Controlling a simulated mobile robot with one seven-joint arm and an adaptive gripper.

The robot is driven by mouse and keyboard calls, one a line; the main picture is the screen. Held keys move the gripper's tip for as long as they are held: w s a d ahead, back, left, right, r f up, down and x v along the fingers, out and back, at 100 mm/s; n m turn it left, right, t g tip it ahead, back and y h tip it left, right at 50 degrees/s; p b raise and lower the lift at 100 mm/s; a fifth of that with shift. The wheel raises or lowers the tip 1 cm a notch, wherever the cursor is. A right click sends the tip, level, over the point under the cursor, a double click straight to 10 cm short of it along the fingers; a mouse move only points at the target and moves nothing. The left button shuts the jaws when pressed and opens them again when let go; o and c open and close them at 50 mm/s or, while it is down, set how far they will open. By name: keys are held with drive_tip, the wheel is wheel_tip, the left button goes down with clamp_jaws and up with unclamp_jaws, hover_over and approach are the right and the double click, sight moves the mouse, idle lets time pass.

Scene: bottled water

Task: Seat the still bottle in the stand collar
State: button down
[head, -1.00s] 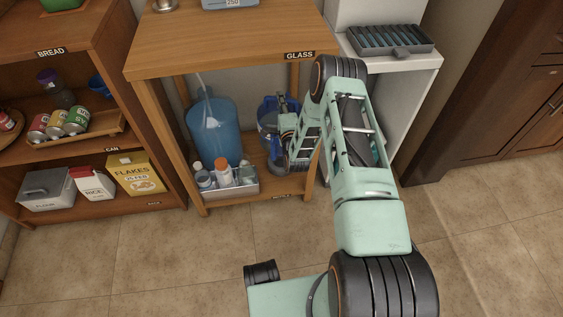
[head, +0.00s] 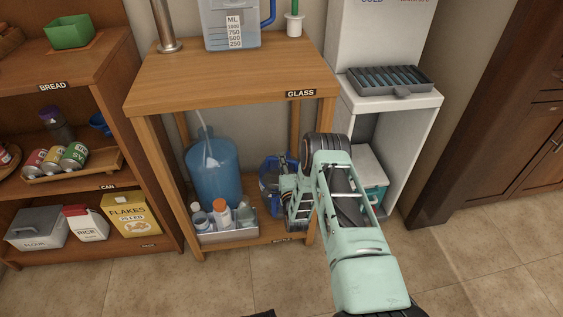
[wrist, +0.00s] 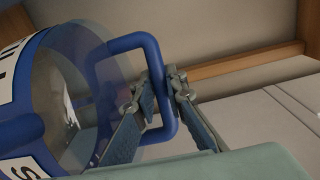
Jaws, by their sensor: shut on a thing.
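The clear bottle with a blue cap end and a blue handle (wrist: 128,43) fills the left of the wrist view, tilted in the picture. Its white label shows only part of its lettering, including an "S". My gripper (wrist: 158,92) is shut on this handle, one finger on each side of its bar. In the head view the bottle (head: 268,178) is at the lower shelf of the wooden stand, partly hidden by my gripper (head: 289,190) and the stand's leg. I cannot make out a stand collar.
A large blue jug (head: 213,178) and a tray of small bottles (head: 230,236) stand left of the bottle. The wooden stand's top (head: 225,85) is above. A white cabinet (head: 418,104) with a dark drip grille (head: 390,81) is at right. The floor in front is clear.

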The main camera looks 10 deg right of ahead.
drive_tip(key=c, duration=2.3)
unclamp_jaws()
drive_tip(key=shift+f, duration=0.15)
drive_tip(key=shift+c, duration=0.2)
drive_tip(key=o, duration=0.4)
drive_tip(key=shift+r, duration=0.25)
drive_tip(key=s+p, duration=0.4)
drive_tip(key=s, duration=0.8)
